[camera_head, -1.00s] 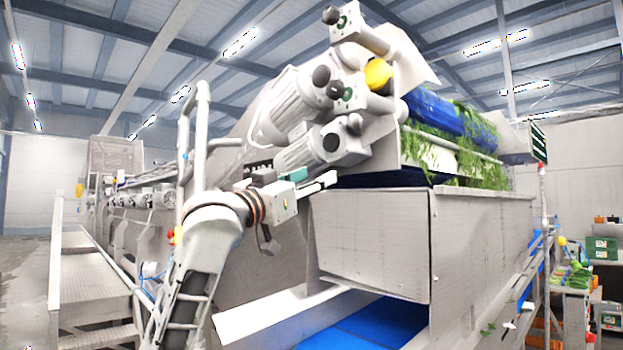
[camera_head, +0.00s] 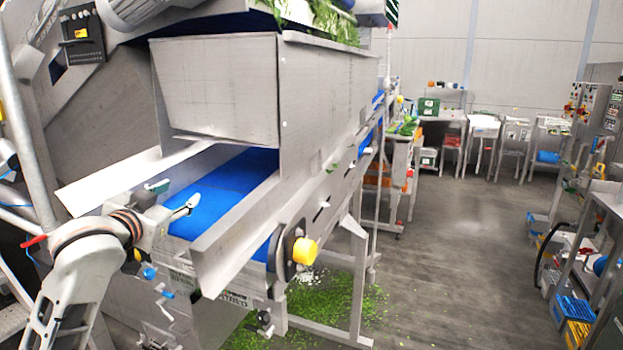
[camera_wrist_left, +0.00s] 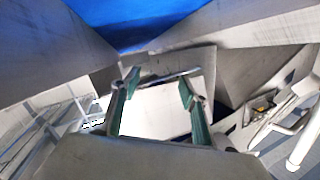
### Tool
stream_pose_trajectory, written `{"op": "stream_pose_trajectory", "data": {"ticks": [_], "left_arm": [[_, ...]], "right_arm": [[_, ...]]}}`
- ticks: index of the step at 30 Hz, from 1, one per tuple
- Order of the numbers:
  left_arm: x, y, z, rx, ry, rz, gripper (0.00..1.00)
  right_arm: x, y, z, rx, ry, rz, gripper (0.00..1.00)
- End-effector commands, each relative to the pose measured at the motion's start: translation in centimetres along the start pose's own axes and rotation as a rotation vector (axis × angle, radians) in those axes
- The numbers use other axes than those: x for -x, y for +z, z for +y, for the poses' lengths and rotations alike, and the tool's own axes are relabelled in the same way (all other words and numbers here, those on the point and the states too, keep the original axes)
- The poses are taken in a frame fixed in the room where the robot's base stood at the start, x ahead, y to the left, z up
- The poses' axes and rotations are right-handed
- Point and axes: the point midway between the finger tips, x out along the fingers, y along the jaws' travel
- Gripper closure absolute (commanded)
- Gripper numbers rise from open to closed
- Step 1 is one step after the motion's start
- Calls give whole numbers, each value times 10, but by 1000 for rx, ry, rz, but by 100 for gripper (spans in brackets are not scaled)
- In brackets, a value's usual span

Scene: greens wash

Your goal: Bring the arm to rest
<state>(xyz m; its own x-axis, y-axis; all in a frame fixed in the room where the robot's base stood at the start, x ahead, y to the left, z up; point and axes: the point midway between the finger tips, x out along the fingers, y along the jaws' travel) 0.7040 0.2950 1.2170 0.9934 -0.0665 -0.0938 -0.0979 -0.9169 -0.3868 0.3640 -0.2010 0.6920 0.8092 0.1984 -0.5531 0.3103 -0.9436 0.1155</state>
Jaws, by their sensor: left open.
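My left arm comes in from the left in the head view. Its gripper (camera_head: 176,197) is in front of the machine's lower blue belt, next to the grey chute. In the left wrist view the two green-padded fingers (camera_wrist_left: 159,90) stand apart with nothing between them. A pale panel shows behind the fingers. My right gripper is in neither view.
The wash machine's grey hopper (camera_head: 215,90) stands above the blue belt (camera_head: 222,190), close to my arm. A yellow knob (camera_head: 305,251) sticks out at the belt's end. Green scraps (camera_head: 335,300) litter the floor. Open floor (camera_head: 460,240) lies to the right, before shelving.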

Motion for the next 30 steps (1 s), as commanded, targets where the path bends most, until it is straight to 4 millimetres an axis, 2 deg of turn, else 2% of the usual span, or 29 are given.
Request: {"op": "stream_pose_trajectory", "data": {"ticks": [1,5,8,11,15,18,21,24,30], "left_arm": [[6,34,15,-17,6,-52,56],[28,108,44,-75,9,-172,56],[53,162,63,-121,13,-269,56],[84,214,80,-169,19,-368,56],[137,278,100,-238,33,-507,56],[179,318,110,-288,44,-606,56],[218,348,116,-333,55,-694,56],[253,370,119,-372,66,-767,56],[313,400,121,-439,88,-891,56]], "right_arm": [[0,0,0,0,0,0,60],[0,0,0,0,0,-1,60],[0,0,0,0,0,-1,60],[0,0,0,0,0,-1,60],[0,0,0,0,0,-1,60],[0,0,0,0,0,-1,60],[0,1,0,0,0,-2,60],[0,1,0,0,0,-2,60],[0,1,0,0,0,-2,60]]}}
